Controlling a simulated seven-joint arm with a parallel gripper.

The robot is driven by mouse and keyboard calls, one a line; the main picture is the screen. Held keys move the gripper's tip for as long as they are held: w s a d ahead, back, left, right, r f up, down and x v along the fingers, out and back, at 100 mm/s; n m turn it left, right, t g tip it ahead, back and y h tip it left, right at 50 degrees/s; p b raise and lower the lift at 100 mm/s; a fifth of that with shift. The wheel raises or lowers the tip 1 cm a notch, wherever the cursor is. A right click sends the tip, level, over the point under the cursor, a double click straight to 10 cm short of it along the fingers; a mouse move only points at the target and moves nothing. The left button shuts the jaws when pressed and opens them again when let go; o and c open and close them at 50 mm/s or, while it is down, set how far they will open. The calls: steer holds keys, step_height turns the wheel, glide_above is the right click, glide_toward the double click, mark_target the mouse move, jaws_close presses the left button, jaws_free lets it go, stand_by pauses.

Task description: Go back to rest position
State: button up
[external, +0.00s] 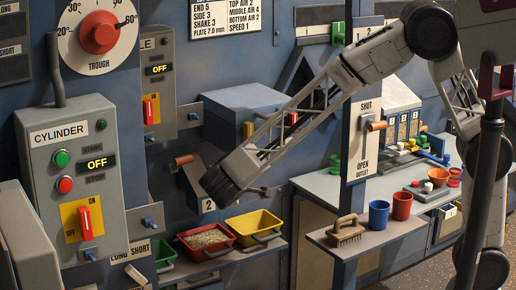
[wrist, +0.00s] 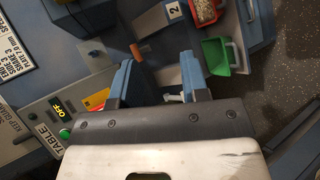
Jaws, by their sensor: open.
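My gripper shows in the wrist view (wrist: 158,76) with two blue fingers spread apart and nothing visible between them. In the external view my arm reaches from the upper right down to the left, and its dark wrist end hangs in front of the blue panel, above the trays. The fingers are hard to make out there. A red tray of grain (external: 206,240) and an empty-looking yellow tray (external: 254,227) stand below on a shelf. A green scoop-like tray (wrist: 219,56) shows in the wrist view, apart from the fingers.
The CYLINDER control box (external: 72,165) stands at the left, with a trough dial (external: 99,33) above. The OUTLET post (external: 362,140) rises close to my forearm. A brush (external: 347,231), a blue cup (external: 379,214) and a red cup (external: 402,206) stand on a ledge at the right.

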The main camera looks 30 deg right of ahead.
steer(key=d+r+m+g, duration=0.1)
steer(key=d+r, duration=0.3)
steer(key=d, duration=0.5)
steer(key=d+r+m+g, duration=0.1)
steer(key=d+r+g, duration=0.1)
steer(key=d+r, duration=0.45)
steer(key=s+d+r+m, duration=0.1)
steer(key=s+d+r, duration=0.15)
steer(key=d, duration=0.45)
steer(key=s+d+r+m, duration=0.2)
steer(key=s+d, duration=0.2)
steer(key=d, duration=0.2)
steer(key=s+d+f+m+g+y, duration=0.2)
steer(key=s+d+f+m+y, duration=0.1)
steer(key=s+d, duration=0.6)
steer(key=s+d+f+m+g+y, duration=0.2)
steer(key=s+d+f+m+y, duration=0.1)
steer(key=s+d, duration=0.6)
steer(key=shift+s+d+f+m+y, duration=0.15)
steer(key=shift+s+f+m+y, duration=0.25)
steer(key=shift+s+f+y, duration=0.2)
